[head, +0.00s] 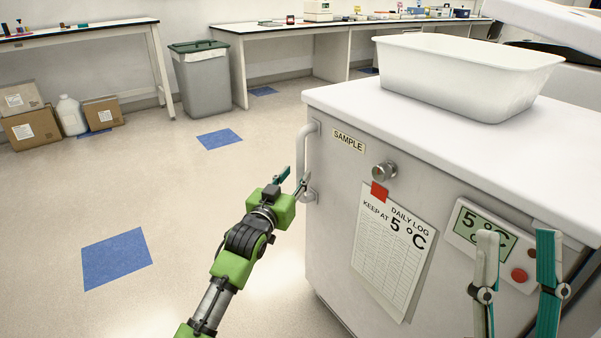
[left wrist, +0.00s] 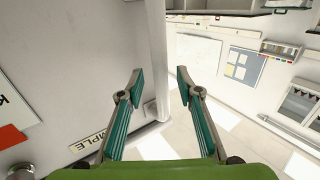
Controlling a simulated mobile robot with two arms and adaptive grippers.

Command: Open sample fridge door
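The sample fridge (head: 335,215) is a white cabinet with a "SAMPLE" label, standing on the right in the head view. Its door handle (head: 301,150) is a vertical light bar at the door's left edge. My left gripper (head: 293,180) is open at the lower part of the handle. In the left wrist view, the handle bar (left wrist: 158,60) shows between the spread fingers (left wrist: 160,78), with gaps on both sides. The door looks closed. My right gripper (head: 518,265) is open and empty in front of the fridge's right part; its palm is out of frame.
A white tub (head: 465,75) stands on the fridge top. The front carries a round lock (head: 384,171), a log sheet (head: 392,250) and a temperature display (head: 487,235). The floor left of the fridge is clear; a grey bin (head: 203,85) and boxes (head: 32,128) stand farther back.

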